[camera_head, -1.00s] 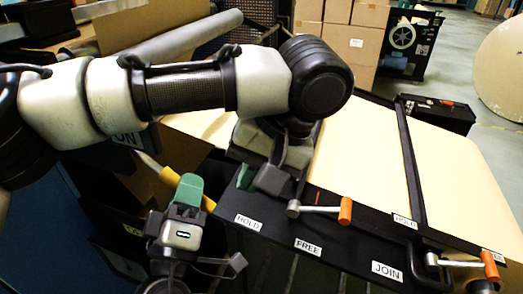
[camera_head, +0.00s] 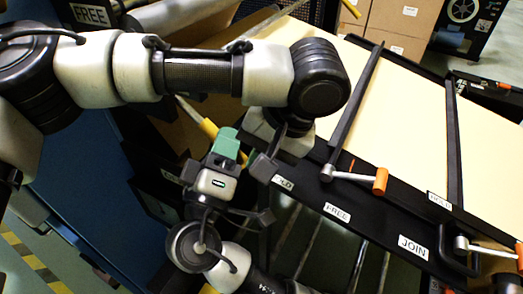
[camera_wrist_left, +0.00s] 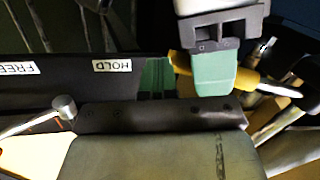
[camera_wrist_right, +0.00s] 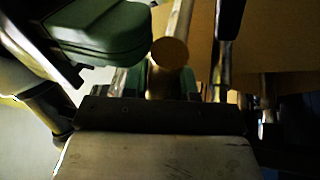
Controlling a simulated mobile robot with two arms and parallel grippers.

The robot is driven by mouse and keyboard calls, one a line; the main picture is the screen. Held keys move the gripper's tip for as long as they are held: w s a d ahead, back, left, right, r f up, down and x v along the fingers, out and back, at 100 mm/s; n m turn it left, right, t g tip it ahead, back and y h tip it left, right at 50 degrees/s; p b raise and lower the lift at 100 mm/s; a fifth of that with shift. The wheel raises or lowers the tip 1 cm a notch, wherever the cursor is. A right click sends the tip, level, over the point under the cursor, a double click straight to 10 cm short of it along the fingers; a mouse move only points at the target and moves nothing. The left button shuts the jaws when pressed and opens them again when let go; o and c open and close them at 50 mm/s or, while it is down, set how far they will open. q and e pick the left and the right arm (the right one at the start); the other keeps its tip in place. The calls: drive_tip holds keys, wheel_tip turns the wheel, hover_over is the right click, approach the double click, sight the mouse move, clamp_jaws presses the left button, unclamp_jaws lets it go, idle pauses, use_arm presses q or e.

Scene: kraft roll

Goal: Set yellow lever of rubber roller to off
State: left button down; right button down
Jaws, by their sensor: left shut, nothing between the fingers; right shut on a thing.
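The yellow lever (camera_head: 207,126) has a yellow grip with a pale shaft running to the upper left. It stands at the left of the black frame. My right gripper (camera_head: 228,143) has green fingertips and is shut on the lever's grip. In the right wrist view the round end of the yellow lever (camera_wrist_right: 168,55) shows between the fingers. The left wrist view also shows the yellow lever (camera_wrist_left: 245,76), partly behind the right fingertip. My left gripper (camera_wrist_left: 155,77) is shut and empty beside the right gripper. Its fingertips are hidden in the head view.
A black rail with HOLD, FREE and JOIN labels (camera_head: 413,247) runs to the lower right. Orange-handled cranks (camera_head: 380,181) sit on it. A pale paper sheet (camera_head: 415,125) lies behind. Cardboard boxes (camera_head: 398,25) stand at the back. A blue panel (camera_head: 65,185) is at left.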

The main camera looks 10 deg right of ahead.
use_arm(q)
drive_tip(key=shift+w+a+f, duration=0.3)
drive_tip(key=shift+a+f, duration=0.2)
drive_tip(key=shift+f, duration=0.2)
use_arm(e)
drive_tip(key=shift+r+h, duration=0.25)
drive_tip(key=shift+h, duration=0.05)
drive_tip(key=c, duration=1.2)
unclamp_jaws()
drive_tip(key=shift+d, duration=0.1)
drive_tip(key=shift+o, duration=1.3)
drive_tip(key=shift+d, duration=0.1)
use_arm(q)
drive_tip(key=shift+d, duration=0.1)
drive_tip(key=shift+s, duration=0.1)
